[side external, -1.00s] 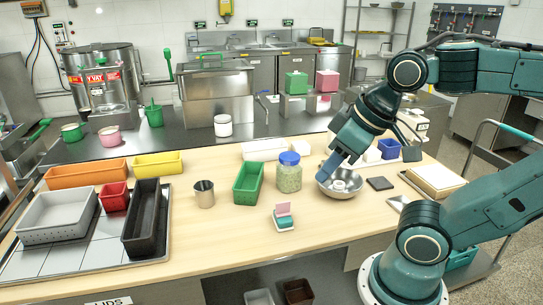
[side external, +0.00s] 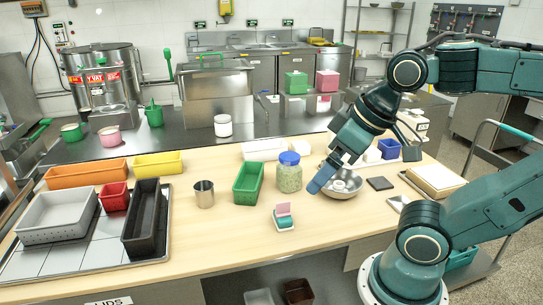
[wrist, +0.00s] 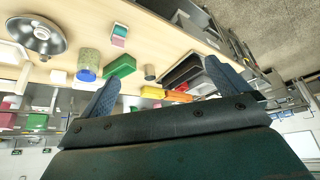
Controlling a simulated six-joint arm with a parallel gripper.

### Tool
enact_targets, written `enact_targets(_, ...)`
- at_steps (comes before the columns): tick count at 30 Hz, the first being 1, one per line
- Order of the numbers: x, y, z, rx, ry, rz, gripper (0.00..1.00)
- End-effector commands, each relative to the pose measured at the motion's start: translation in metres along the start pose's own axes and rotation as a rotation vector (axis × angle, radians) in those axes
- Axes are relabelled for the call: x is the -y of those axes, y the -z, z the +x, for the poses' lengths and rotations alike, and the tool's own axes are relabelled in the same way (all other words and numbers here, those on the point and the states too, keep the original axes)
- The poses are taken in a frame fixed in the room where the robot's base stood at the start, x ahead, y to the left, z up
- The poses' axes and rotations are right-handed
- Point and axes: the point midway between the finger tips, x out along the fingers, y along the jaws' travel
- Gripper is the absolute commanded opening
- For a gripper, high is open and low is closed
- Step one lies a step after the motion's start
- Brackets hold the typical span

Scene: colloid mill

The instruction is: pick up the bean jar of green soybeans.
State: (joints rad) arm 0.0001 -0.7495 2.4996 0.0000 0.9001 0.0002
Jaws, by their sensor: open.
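The bean jar (side external: 289,178) is clear, filled with pale green beans and topped with a blue lid. It stands upright on the wooden table, between the green bin and the steel bowl. In the wrist view the jar (wrist: 89,58) shows at the left, beyond the left finger. My gripper (side external: 320,182) is to the right of the jar in the side view, in front of the bowl and apart from the jar. In the wrist view its two blue fingers (wrist: 160,76) are wide apart with nothing between them.
A small pink and teal item (side external: 284,217) lies in front.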

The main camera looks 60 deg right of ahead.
Motion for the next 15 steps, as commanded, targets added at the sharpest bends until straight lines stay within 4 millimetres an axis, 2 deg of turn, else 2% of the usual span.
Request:
enact_targets(8, -0.006, 0.017, -0.001, 0.022, -0.015, 0.056, 1.0)
enact_targets(15, -0.024, 0.056, 0.003, 0.074, -0.05, 0.196, 1.0)
